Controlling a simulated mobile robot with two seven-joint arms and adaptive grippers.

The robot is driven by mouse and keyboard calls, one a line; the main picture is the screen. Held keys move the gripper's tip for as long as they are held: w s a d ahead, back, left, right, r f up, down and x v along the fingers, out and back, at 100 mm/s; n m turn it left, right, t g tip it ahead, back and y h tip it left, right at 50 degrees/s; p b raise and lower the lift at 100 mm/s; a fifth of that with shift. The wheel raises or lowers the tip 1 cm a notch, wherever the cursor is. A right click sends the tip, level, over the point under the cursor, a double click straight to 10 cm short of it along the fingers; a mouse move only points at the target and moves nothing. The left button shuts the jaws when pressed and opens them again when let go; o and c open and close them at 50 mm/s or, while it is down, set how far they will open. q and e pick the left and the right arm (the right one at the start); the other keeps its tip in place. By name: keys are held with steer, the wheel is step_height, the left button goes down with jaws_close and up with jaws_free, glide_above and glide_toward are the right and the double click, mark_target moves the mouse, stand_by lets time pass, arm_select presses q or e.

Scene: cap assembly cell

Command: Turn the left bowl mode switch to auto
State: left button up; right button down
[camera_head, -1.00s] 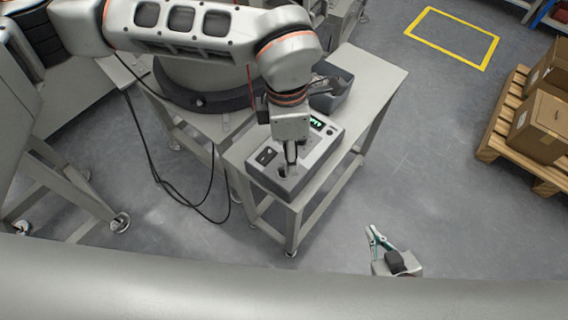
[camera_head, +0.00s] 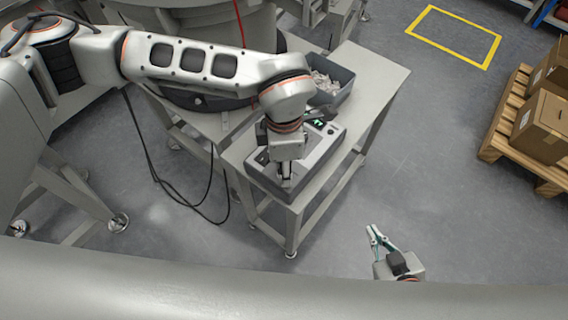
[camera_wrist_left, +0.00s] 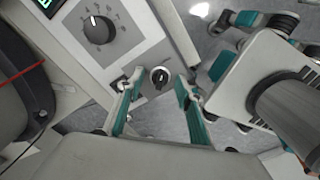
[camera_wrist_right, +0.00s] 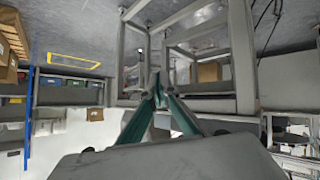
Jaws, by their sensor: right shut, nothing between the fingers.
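A grey control box (camera_head: 322,158) with a green display (camera_head: 318,122) sits on the small table. In the left wrist view its panel (camera_wrist_left: 125,48) carries a large black dial (camera_wrist_left: 98,30) and a small black selector switch (camera_wrist_left: 160,77) on a round base. My left gripper (camera_wrist_left: 155,88) is open, its teal fingers apart on either side of the small switch; contact cannot be told. In the head view my left gripper (camera_head: 285,180) hides that part of the box. Switch labels are not readable. My right gripper (camera_head: 371,230) is shut and empty, away from the box, also in the right wrist view (camera_wrist_right: 157,85).
A grey bin (camera_head: 343,88) with loose parts stands behind the box on the table (camera_head: 378,82). Dark cables (camera_head: 165,190) hang at the left. A pallet (camera_head: 492,135) with cartons stands at the right. The floor between is clear.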

arm_select(q)
steer(key=c, duration=0.9)
jaws_close()
arm_select(e)
steer(key=shift+s+f, duration=0.1)
steer(key=shift+f, duration=0.1)
